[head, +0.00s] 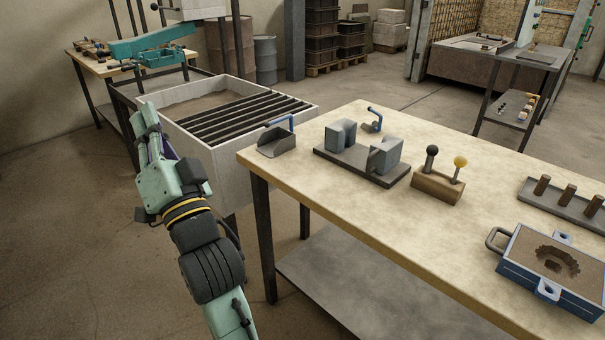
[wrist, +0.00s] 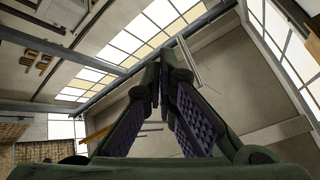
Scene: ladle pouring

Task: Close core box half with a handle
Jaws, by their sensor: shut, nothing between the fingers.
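The core box stands near the far left part of the wooden table in the head view. Its left half (head: 341,137) and right half (head: 386,154) are grey blocks on a dark base plate (head: 333,156). The halves stand apart with a gap between them; I cannot make out a handle on either. My gripper (head: 147,108) is raised left of the table, beside the sand bin, well away from the core box. In the wrist view the fingers (wrist: 163,75) come together at the tips, empty, and point up toward the ceiling and windows.
A grated sand bin (head: 207,152) stands left.

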